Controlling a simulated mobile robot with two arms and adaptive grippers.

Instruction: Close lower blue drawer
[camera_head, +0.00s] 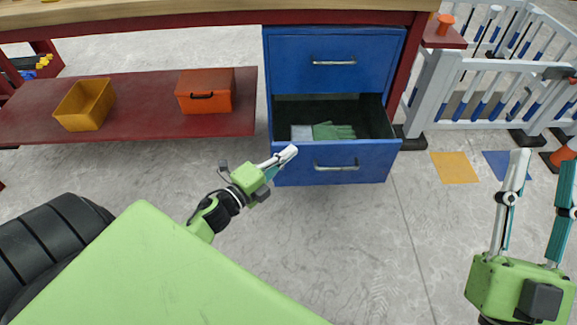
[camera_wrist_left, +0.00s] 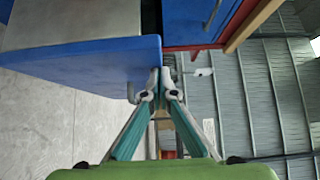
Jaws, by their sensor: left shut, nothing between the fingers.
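The lower blue drawer (camera_head: 338,164) is pulled out of the blue cabinet, with a green glove (camera_head: 334,131) and a pale item inside. Its front has a silver handle (camera_head: 336,166). My left gripper (camera_head: 291,152) is shut and empty, with its fingertips at the left part of the drawer front. In the left wrist view the left fingertips (camera_wrist_left: 160,78) are at the edge of the blue drawer front (camera_wrist_left: 85,58); I cannot tell whether they touch. My right gripper (camera_head: 541,165) is open and empty, over the floor at the far right.
The upper blue drawer (camera_head: 335,60) is closed. A red shelf (camera_head: 140,98) on the left holds a yellow bin (camera_head: 84,104) and an orange toolbox (camera_head: 205,91). White fencing (camera_head: 490,75) stands at the right. The floor before the drawer is clear.

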